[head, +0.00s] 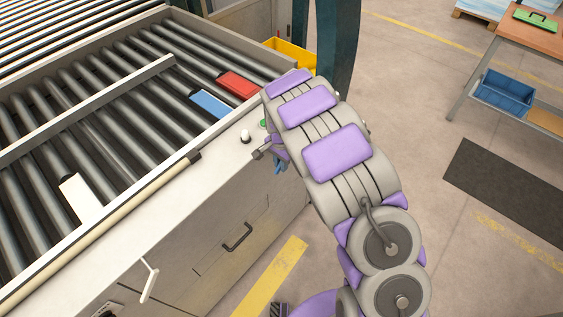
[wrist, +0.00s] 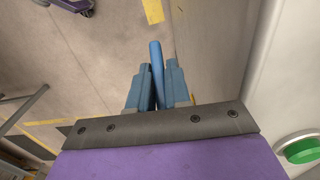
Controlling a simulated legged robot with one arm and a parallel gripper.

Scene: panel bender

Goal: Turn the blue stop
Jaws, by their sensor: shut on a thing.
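The blue stop (wrist: 155,52) shows in the wrist view as a slim blue bar beside the pale machine side. My gripper (wrist: 159,66) has one finger on each side of it and is shut on it. The bar's upper end sticks out past the fingertips; its lower part is hidden between the fingers. In the head view my arm covers most of this spot, and only a small bit of blue shows under it at the machine's front corner. I cannot tell there whether that is finger or stop.
A white lever (head: 149,280) sticks out from the machine's front. Blue (head: 211,105), red (head: 238,85) and white (head: 80,198) blocks lie on the rollers. A green button (wrist: 302,149) is close to my gripper. A yellow bin (head: 290,55) stands behind.

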